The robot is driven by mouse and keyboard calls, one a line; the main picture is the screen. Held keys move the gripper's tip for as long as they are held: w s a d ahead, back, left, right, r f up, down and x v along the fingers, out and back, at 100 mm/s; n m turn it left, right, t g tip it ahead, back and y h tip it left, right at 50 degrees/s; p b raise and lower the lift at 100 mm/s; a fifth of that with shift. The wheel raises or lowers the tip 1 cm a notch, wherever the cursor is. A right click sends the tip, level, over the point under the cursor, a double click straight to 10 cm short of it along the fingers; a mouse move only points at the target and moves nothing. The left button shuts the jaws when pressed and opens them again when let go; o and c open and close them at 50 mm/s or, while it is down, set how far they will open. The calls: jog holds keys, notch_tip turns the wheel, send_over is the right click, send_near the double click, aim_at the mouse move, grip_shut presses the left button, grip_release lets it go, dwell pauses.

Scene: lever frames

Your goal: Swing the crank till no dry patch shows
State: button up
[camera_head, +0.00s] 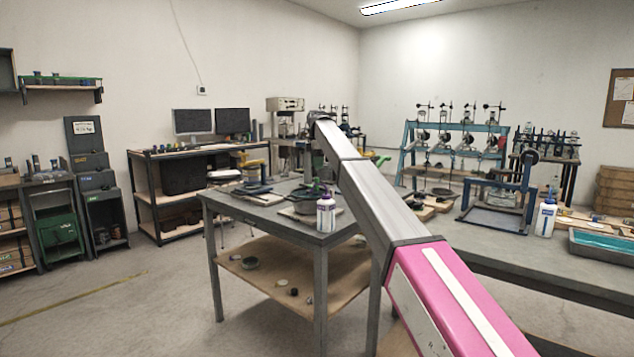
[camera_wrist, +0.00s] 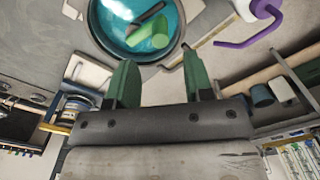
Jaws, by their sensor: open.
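In the wrist view my gripper (camera_wrist: 160,57) is open, its two green fingers apart with nothing between them. In the head view my arm reaches toward the grey table and hides the gripper. No crank can be told for sure. A blue frame (camera_head: 490,221) with a dark round part at its top stands on the right bench, apart from my arm. I cannot make out a dry patch.
A white bottle (camera_head: 326,213) stands on the grey table (camera_head: 240,204), beside my arm. Another bottle (camera_head: 545,217) and a teal-filled tray (camera_head: 603,259) are on the right bench. A purple curved piece (camera_wrist: 246,37) is near the pan. The floor at left is clear.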

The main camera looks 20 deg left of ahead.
aim_at(317, 179)
notch_tip(317, 179, down, 7)
jog(key=shift+f, duration=0.1)
grip_shut()
